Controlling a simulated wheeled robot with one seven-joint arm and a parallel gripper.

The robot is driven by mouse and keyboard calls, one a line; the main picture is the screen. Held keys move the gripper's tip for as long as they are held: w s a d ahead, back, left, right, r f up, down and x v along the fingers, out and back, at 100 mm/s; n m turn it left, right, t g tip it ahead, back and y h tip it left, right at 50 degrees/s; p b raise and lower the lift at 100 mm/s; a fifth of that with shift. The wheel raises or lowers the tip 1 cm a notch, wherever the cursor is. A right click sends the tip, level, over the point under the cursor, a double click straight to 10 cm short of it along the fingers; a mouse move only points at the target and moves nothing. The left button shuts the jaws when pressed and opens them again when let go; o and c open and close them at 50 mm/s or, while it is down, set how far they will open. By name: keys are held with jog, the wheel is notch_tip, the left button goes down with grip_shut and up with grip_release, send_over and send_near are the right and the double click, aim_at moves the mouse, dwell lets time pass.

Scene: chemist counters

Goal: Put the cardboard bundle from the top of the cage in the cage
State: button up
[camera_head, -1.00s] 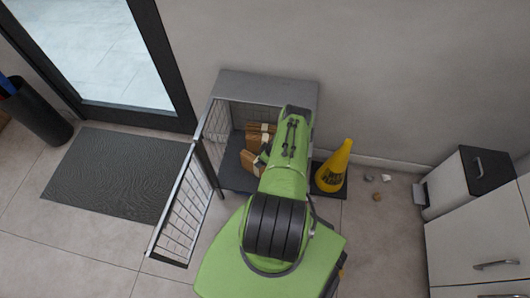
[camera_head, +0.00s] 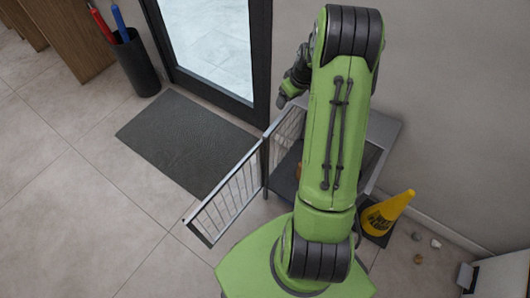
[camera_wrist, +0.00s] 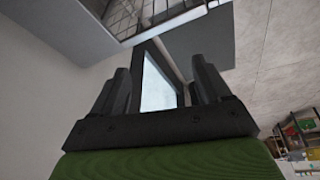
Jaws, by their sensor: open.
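The cage (camera_head: 383,130) stands against the wall, largely hidden behind my raised arm in the head view. Its barred door (camera_head: 228,203) hangs open to the left. A small brown patch, likely a cardboard bundle (camera_head: 298,171), shows inside; the rest is hidden. No bundle can be made out on the part of the cage top that shows. My gripper (camera_wrist: 158,78) is open in the wrist view, with nothing between its fingers. In the head view, my wrist is left of the upper arm, above the cage's left side; the fingers cannot be made out.
A dark mat (camera_head: 187,143) lies before the glass door (camera_head: 215,45). A black bin (camera_head: 133,65) stands at the left. The floor at lower left is clear.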

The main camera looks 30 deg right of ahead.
jog(key=s+a+r, duration=0.3)
jog(key=a+r, duration=0.5)
jog(key=s+a+r, duration=0.4)
jog(key=a+r, duration=0.4)
jog(key=r, duration=0.1)
jog(key=s+a+r+t, duration=0.1)
jog(key=s+a, duration=0.3)
jog(key=s, duration=0.4)
jog(key=s+a+r+m, duration=0.1)
jog(key=s+a+r, duration=0.1)
jog(key=s+a, duration=0.3)
jog(key=s, duration=0.4)
jog(key=shift+s+r+t, duration=0.15)
jog(key=shift+r+t, duration=0.05)
jog(key=shift+t, duration=0.2)
